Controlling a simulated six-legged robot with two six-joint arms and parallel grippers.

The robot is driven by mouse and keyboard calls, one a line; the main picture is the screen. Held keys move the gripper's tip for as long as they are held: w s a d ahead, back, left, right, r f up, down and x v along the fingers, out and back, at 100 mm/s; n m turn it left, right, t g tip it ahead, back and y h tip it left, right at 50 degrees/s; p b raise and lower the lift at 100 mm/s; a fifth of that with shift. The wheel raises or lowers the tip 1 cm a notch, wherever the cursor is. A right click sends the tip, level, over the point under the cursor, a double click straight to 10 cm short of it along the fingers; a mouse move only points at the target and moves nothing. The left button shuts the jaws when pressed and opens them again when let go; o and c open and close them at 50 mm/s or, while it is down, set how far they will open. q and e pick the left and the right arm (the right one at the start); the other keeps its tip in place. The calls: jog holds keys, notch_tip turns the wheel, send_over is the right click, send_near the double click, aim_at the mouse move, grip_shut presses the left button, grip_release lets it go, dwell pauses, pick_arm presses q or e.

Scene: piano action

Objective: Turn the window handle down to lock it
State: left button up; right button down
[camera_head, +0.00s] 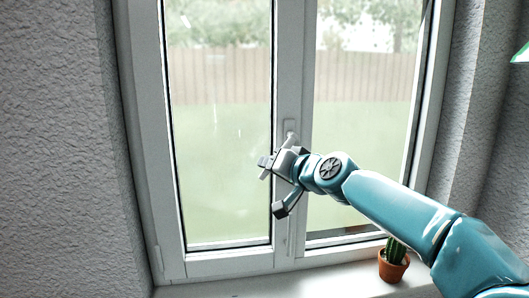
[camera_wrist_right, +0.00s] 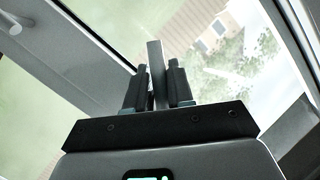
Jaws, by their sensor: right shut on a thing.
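The window (camera_head: 290,60) has two tall glass panes in a pale grey frame and looks closed. The window handle (camera_head: 290,137) sits on the middle post, and its upper mount shows just above my right gripper (camera_head: 268,161). My gripper and wrist hide most of the lever, so I cannot tell its exact angle in the head view. In the right wrist view, a flat grey bar, the handle's lever (camera_wrist_right: 155,52), stands between the two dark fingers of my right gripper (camera_wrist_right: 158,68), which is shut on it. My left gripper is in neither view.
A small cactus in a terracotta pot (camera_head: 393,267) stands on the white windowsill (camera_head: 335,278), under my right arm. Rough grey walls (camera_head: 60,150) flank the window. The sill left of the pot is clear. A green-edged object (camera_head: 521,54) shows at upper right.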

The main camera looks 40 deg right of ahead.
jog(key=shift+s+d+f+n+g+h+p, duration=0.2)
jog(key=shift+s+d+n+g+h+p, duration=0.25)
jog(key=shift+d+n+p, duration=0.4)
jog(key=shift+s+d+f+n+g+h+p, duration=0.2)
jog(key=shift+s+d+n+g+h+p, duration=0.3)
jog(key=shift+n+p, duration=0.5)
jog(key=shift+s+d+f+n+g+h+p, duration=0.3)
jog(key=shift+d+n+g+p, duration=0.25)
jog(key=shift+d+n+p, duration=0.4)
jog(key=shift+a+r, duration=0.1)
jog(key=c, duration=1.1)
grip_release()
jog(key=shift+f, duration=0.2)
